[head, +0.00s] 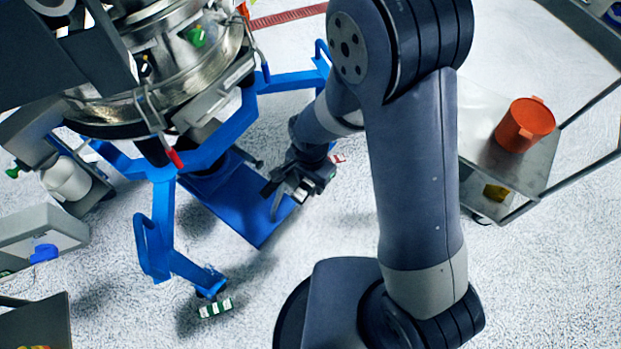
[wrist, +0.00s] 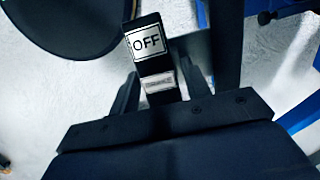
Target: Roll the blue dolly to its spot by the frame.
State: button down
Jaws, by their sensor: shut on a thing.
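A flat blue platform (head: 262,222), which looks like the dolly, lies low under the blue frame (head: 162,215), its near corner sticking out. A dark round thing above its far part is mostly hidden by the frame. My gripper (head: 285,192) is over the platform's right edge. In the wrist view my gripper (wrist: 162,92) is shut on a black tab (wrist: 147,64) with a white "OFF" label. What the tab belongs to is hidden.
A metal sifter (head: 190,60) sits in the blue frame. A green-and-white labelled piece (head: 215,308) is by the frame's near foot. A cart (head: 535,165) with an orange pot (head: 525,124) stands right. A grey bin (head: 45,232) is left. Speckled floor is clear in front of the platform.

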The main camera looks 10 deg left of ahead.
jog(key=shift+w+a, duration=0.1)
jog(key=shift+w+a, duration=1.6)
jog(key=shift+a, duration=0.15)
jog(key=c, duration=0.6)
grip_release()
jog(key=shift+c, duration=0.2)
notch_tip(320, 180, up, 12)
